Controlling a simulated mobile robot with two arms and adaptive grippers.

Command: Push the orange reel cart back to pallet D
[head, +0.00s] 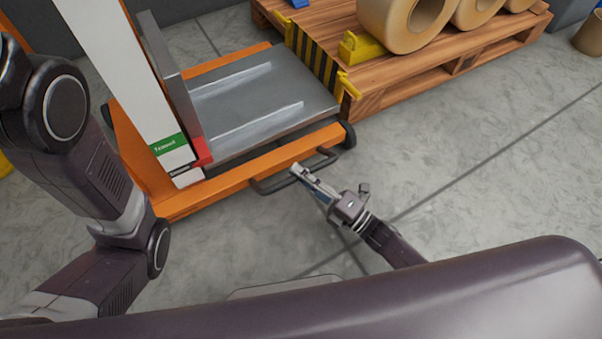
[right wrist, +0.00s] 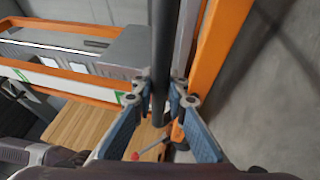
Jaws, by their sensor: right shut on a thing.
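The orange reel cart (head: 230,172) stands on the floor, left of centre in the head view, with a grey platform and a white mast. A dark bar handle (head: 268,188) sticks out from its near side. My right gripper (head: 297,172) is shut on this handle; in the right wrist view the fingers (right wrist: 162,100) sit on both sides of the dark bar (right wrist: 161,50). A wooden pallet (head: 400,85) lies beyond the cart's right end; no letter on it is readable. My left arm shows at the left, but its gripper is out of view.
Large tan reels (head: 405,22) lie on the pallet. Yellow blocks (head: 360,46) and a black-and-yellow striped piece (head: 312,58) are at the pallet's edge, close to the cart platform. A brown bin (head: 588,38) stands at the far right. The floor to the right is clear.

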